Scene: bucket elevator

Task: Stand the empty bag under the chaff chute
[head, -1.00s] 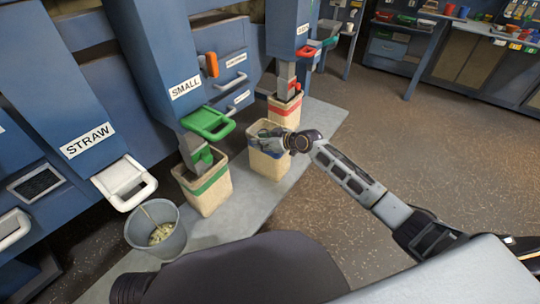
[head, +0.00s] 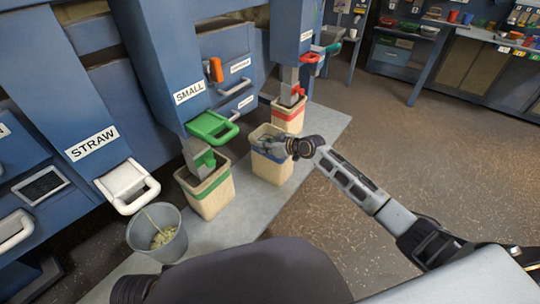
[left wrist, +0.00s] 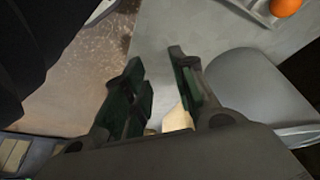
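A cream bag with a blue band (head: 270,168) stands upright and open on the grey floor slab, between the green-banded bag (head: 211,193) and the red-banded bag (head: 288,117). My right gripper (head: 272,147) is at its top rim, from the right; its fingers are too small to tell whether they are closed on the rim. The bag's inside is mostly hidden. The chute labels I can read are STRAW and SMALL; I cannot make out one marked chaff. My left gripper (left wrist: 157,60) shows in the left wrist view, fingers apart, with nothing between the tips.
A grey bucket (head: 139,238) with pale flakes stands below the white-handled STRAW chute (head: 93,144). The green-handled SMALL chute (head: 190,93) is above the green-banded bag. The brown floor (head: 350,125) to the right is open. Workbenches with bins stand at the back right.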

